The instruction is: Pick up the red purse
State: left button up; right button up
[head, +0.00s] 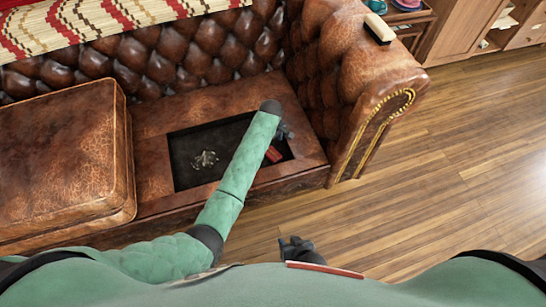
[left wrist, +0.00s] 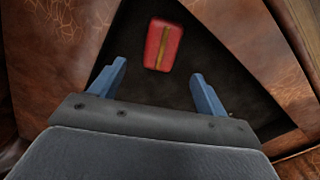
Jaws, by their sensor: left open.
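The red purse (head: 273,155) lies in a dark recess in the seat of the brown leather sofa, partly hidden by my left arm in the head view. In the left wrist view the purse (left wrist: 163,45) is red with a gold-brown stripe. My left gripper (head: 285,132) is over the recess near the purse. Its blue fingers are spread in the left wrist view (left wrist: 158,72), with the purse beyond the fingertips and nothing between them. My right gripper (head: 297,248) is low, near my body, in front of the sofa; its jaw state is unclear.
A small metallic object (head: 204,160) lies in the recess (head: 185,148). A thick leather cushion (head: 65,160) sits to the left. The tufted backrest (head: 200,50) and armrest (head: 372,85) bound the recess; a brush-like block (head: 379,28) sits on the armrest. The wooden floor (head: 450,160) at right is clear.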

aim_at(273, 154)
pick_arm(q)
notch_tip(273, 154, down, 2)
jog(key=shift+f, duration=0.15)
jog(key=shift+s+d+f+b, duration=0.15)
jog(key=shift+s+f+b, duration=0.05)
jog(key=shift+f, duration=1.15)
jog(key=shift+s+d+f+b, duration=0.15)
jog(key=shift+f, duration=1.2)
jog(key=c, duration=1.1)
jog(key=shift+o, duration=0.2)
